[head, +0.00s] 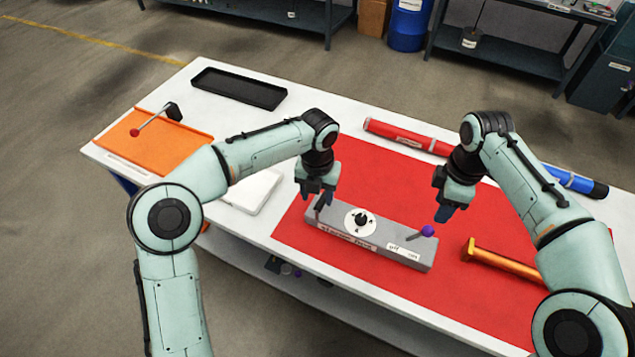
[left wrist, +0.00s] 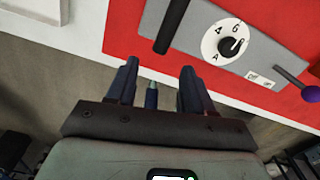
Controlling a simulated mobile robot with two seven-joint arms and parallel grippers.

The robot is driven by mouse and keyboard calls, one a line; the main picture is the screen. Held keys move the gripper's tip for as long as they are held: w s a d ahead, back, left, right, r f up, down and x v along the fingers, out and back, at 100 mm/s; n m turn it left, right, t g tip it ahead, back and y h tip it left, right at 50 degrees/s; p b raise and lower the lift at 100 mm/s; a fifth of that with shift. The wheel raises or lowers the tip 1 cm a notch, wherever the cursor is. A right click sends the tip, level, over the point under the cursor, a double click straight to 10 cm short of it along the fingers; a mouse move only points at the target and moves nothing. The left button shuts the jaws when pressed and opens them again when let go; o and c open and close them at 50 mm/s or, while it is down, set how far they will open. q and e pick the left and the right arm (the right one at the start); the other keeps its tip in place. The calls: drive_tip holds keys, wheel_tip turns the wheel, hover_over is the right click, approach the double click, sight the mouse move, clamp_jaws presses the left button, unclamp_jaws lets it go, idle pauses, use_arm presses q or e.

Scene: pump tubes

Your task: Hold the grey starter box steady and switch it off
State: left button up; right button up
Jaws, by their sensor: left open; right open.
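The grey starter box (head: 340,229) lies on the red mat, a white dial (head: 361,222) on its top. A lever with a purple knob (head: 428,231) leans right, to the side of the "on" label. The knob shows at the right edge of the left wrist view (left wrist: 311,94). A black upright handle (left wrist: 172,22) stands at the box's left end. My left gripper (head: 317,202) is open and empty above that end, beside the handle; how far above is unclear. My right gripper (head: 445,213) is open and empty, above and right of the purple knob, apart from it.
An orange bar (head: 505,256) lies right of the box. Red (head: 400,134) and blue (head: 575,181) tubes lie behind my right arm. A black tray (head: 238,89), an orange plate with a red-knobbed lever (head: 158,143) and a white block (head: 250,190) are at left. The box is near the table's front edge.

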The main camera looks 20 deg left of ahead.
sight(318, 208)
use_arm(q)
wheel_tip(318, 208, down, 9)
drive_tip(key=shift+r, duration=0.1)
idle(0.3)
clamp_jaws()
use_arm(e)
clamp_jaws()
drive_tip(key=d+f+m+t+y, duration=0.3)
drive_tip(key=d+m+y, duration=0.4)
drive_tip(key=d+m, duration=0.5)
drive_tip(key=shift+s+d+f+m+y, duration=0.3)
drive_tip(key=shift+s+d, duration=0.05)
drive_tip(key=shift+d, duration=0.8)
